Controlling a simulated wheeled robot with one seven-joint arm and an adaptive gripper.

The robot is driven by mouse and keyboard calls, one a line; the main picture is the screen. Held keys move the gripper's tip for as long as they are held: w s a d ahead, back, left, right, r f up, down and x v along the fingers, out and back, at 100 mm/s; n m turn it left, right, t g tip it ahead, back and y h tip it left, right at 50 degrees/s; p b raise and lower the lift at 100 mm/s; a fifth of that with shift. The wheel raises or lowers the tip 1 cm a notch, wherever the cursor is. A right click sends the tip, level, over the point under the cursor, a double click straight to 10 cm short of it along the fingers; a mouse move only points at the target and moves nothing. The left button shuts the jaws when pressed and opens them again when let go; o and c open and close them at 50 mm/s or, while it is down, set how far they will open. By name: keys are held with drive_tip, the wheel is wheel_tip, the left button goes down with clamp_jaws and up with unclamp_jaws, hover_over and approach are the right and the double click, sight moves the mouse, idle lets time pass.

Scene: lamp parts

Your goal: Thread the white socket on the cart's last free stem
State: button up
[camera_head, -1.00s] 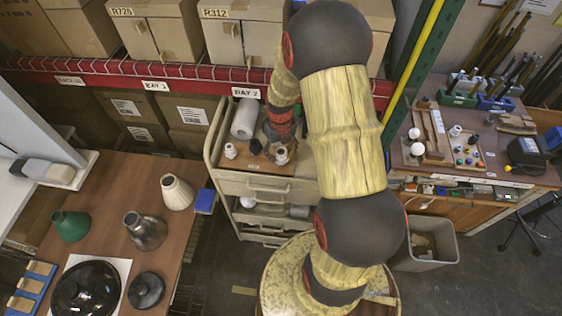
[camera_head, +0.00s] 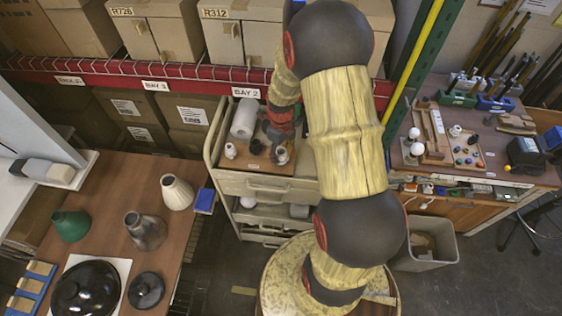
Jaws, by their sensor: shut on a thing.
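The cart (camera_head: 268,187) stands in the middle with a brown board (camera_head: 240,164) on its top. My gripper (camera_head: 277,141) is over the right part of this board, pointing down, and is shut on a small pale piece, the white socket (camera_head: 282,156), at its lower end. The fingers and the stem under it are mostly hidden, so I cannot tell whether the socket touches the stem. Another white socket (camera_head: 230,150) stands upright at the board's left. A dark socket (camera_head: 255,147) stands between the two.
The left table (camera_head: 110,195) holds shades and black discs. The right bench (camera_head: 460,180) carries tools and bulbs. A bin (camera_head: 432,245) stands on the floor. Shelves with boxes close off the back.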

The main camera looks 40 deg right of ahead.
drive_tip(key=n, duration=0.7)
drive_tip(key=shift+s+f, duration=0.15)
drive_tip(key=n, duration=2.1)
drive_tip(key=shift+n, duration=0.4)
drive_tip(key=shift+o, duration=0.4)
drive_tip(key=shift+c, duration=1.2)
drive_tip(key=c, duration=0.7)
